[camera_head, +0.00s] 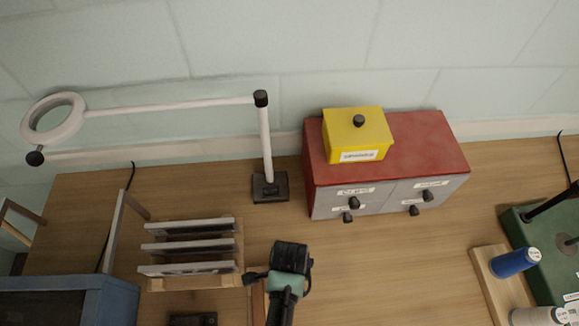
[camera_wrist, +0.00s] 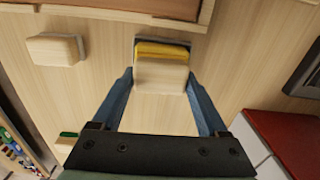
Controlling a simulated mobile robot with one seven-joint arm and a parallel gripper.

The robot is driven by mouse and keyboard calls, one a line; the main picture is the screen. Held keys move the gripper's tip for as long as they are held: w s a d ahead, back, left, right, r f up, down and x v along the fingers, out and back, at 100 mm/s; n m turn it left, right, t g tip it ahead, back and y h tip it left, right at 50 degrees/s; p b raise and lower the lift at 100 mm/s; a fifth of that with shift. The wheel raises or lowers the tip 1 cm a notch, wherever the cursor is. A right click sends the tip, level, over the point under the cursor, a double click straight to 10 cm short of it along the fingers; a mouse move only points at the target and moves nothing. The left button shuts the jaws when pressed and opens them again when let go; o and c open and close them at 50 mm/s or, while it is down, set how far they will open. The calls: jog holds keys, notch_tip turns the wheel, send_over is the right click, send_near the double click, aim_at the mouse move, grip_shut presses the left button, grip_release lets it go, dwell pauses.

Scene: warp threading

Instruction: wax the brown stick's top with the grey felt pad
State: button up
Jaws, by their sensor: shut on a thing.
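My gripper (camera_wrist: 161,76) is shut on a cream block (camera_wrist: 160,74) in the wrist view, one blue finger on each side of it. The block has a yellow band along its far edge and a grey rim behind that. I cannot tell for sure whether this grey rim is the felt of the pad. A second cream block (camera_wrist: 56,49) lies apart to the left. A brown wooden piece (camera_wrist: 150,7) crosses the top of the wrist view; I cannot make out a separate brown stick. In the head view my arm hides the fingertips and the block.
A red cabinet (camera_head: 437,151) with grey drawers bears a yellow box (camera_head: 356,134). A lamp (camera_head: 265,145) stands left of it, and a rack of metal plates (camera_head: 190,247) stands left of my arm.

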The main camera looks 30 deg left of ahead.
notch_tip(320, 180, up, 7)
jog(key=p, duration=0.7)
jog(key=shift+p, duration=0.3)
dwell(0.7)
jog(key=w+d+n+b, duration=0.8)
jog(key=d+n+b, duration=0.1)
jog(key=b, duration=0.6)
jog(key=shift+w+f+n+b, duration=0.15)
jog(key=shift+n+b, duration=0.15)
jog(key=shift+n, duration=0.6)
jog(key=shift+d, duration=0.15)
